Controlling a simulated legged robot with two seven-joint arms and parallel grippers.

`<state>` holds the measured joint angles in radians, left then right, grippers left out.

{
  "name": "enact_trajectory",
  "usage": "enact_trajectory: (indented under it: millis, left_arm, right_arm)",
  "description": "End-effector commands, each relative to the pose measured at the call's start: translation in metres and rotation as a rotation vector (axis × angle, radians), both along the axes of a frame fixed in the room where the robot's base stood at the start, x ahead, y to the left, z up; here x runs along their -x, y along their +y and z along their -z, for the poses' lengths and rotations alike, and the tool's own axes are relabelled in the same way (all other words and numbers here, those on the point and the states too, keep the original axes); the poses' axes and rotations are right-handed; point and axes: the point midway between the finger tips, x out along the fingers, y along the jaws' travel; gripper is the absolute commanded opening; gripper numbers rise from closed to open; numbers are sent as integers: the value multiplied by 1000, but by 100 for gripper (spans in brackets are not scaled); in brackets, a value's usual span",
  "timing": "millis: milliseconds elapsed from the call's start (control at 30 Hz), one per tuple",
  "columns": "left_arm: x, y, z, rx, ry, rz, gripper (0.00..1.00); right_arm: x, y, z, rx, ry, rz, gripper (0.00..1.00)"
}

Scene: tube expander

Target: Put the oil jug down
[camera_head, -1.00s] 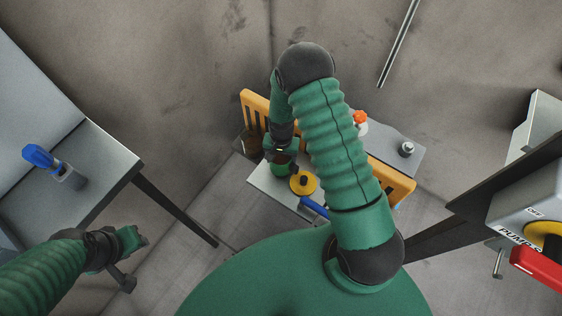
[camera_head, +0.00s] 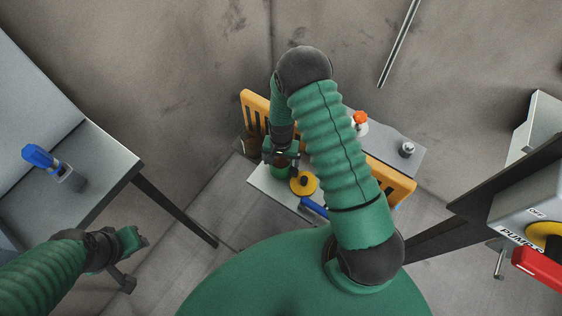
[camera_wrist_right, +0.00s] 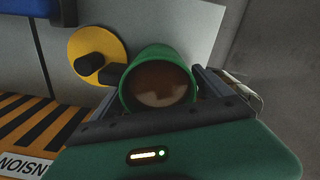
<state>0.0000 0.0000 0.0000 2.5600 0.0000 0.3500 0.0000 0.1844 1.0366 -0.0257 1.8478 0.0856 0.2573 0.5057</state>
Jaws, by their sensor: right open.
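The oil jug (camera_wrist_right: 158,82) is a green, round, open-topped vessel with brown liquid inside. In the right wrist view it stands between the two dark fingers of my right gripper (camera_wrist_right: 160,88). The fingers are open, one on each side of it; whether they touch it is hard to tell. In the head view the jug (camera_head: 280,172) is a small green shape by the right gripper (camera_head: 282,155), over the left end of the pale machine top. The jug's base is hidden. My left gripper (camera_head: 130,241) is at lower left, away from the jug; its fingers are unclear.
A yellow disc with a black knob (camera_wrist_right: 97,52) sits close beside the jug. A blue handle (camera_head: 314,207), an orange slotted guard (camera_head: 254,105) and an orange-capped item (camera_head: 360,119) are nearby. A grey table (camera_head: 110,160) with a blue-topped tool stands left. A red handle (camera_head: 538,268) is right.

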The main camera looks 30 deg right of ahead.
Motion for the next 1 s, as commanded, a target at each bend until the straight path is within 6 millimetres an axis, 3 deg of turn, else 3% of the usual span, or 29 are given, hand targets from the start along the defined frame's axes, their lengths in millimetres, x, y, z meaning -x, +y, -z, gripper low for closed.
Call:
enact_trajectory:
  millis: [300, 567, 633, 800, 900, 1000]
  left_arm:
    - [0, 0, -11, 0, 0, 0, 36]
    - [0, 0, -13, 0, 0, 0, 36]
    - [0, 0, -13, 0, 0, 0, 36]
    - [0, 0, -13, 0, 0, 0, 36]
    - [0, 0, -13, 0, 0, 0, 36]
    - [0, 0, -13, 0, 0, 0, 36]
  right_arm:
    - [-1, 0, -81, 1, -4, 0, 89]
    - [0, 4, -119, 1, -9, -23, 89]
    - [5, 13, -141, 3, -35, -98, 89]
    - [47, 55, -214, 33, -138, -448, 89]
    - [76, 72, -241, 62, -187, -638, 89]
    - [94, 80, -252, 83, -213, -752, 89]
